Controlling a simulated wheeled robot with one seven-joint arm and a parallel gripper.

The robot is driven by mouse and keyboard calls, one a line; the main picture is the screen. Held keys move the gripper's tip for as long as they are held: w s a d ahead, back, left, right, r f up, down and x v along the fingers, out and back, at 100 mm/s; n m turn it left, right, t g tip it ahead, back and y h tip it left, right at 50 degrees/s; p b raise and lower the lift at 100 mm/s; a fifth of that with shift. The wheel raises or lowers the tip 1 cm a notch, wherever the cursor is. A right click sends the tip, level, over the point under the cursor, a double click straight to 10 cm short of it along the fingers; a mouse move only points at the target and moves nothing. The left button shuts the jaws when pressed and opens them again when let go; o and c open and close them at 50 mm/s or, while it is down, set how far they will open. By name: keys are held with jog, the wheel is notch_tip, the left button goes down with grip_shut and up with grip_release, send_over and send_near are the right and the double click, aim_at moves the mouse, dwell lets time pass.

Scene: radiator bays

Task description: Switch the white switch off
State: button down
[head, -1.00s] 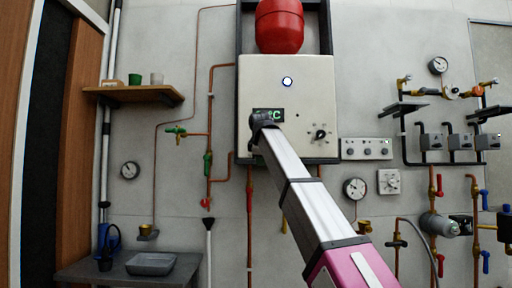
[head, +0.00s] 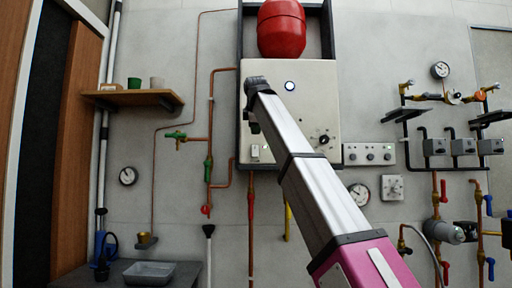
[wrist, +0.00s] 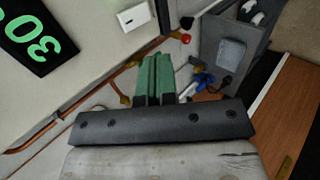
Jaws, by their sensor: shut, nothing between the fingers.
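The white switch (head: 255,151) is a small pale rocker low on the left of the boiler's front panel (head: 312,100). It also shows at the top of the wrist view (wrist: 131,17), near the panel's edge, with a small dark mark on its face. My gripper has green fingers (wrist: 155,62) that are shut and empty. In the wrist view they are just below the switch in the picture and look apart from it. In the head view my arm's end covers part of the panel and mostly hides the fingers. Which way the rocker is tilted I cannot tell.
A display with green digits (wrist: 32,38) is on the panel in the wrist view. A dial knob (head: 323,139) and a lit round button (head: 290,85) are on the panel. Copper pipes with a green valve (head: 208,168) run left of the boiler. A red tank (head: 281,30) is above.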

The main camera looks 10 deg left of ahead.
aim_at(256, 154)
jog(key=x, duration=0.7)
jog(key=w+r+x, duration=0.1)
jog(key=x, duration=0.3)
jog(key=shift+w+a+f, duration=0.2)
jog(key=shift+w, duration=0.05)
jog(key=shift+w+a+f, duration=0.15)
jog(key=shift+w+f, duration=0.05)
jog(key=shift+w, duration=0.6)
jog(key=shift+f+t, duration=0.2)
jog(key=shift+t, duration=0.1)
jog(key=shift+w+r, duration=0.1)
jog(key=shift+w, duration=0.05)
jog(key=shift+r, duration=0.2)
